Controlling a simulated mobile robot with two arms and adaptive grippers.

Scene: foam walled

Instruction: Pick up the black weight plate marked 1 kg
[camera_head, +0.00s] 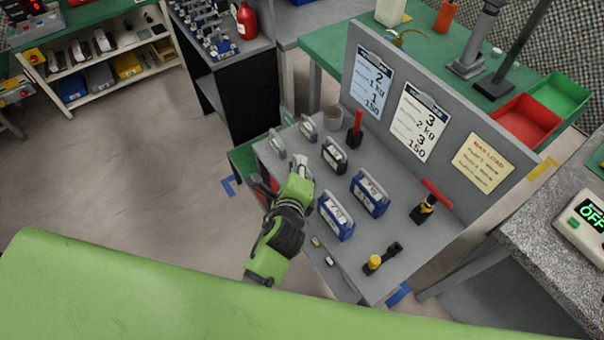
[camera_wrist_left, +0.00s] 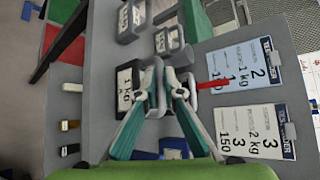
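In the left wrist view, a black weight plate marked 1 kg (camera_wrist_left: 125,86) stands with its label facing left and a grey handle beside it. My left gripper (camera_wrist_left: 161,72) is right over the handle, its two fingertips a small gap apart with grey between them. Contact is hard to judge. My right gripper is in neither view.
Two grey weights (camera_head: 308,128) stand behind, and two blue weights (camera_head: 337,216) stand in front and to the right. A grey back panel (camera_head: 452,125) with posters rises along the bench. A red-handled tool (camera_head: 356,128) stands near it.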

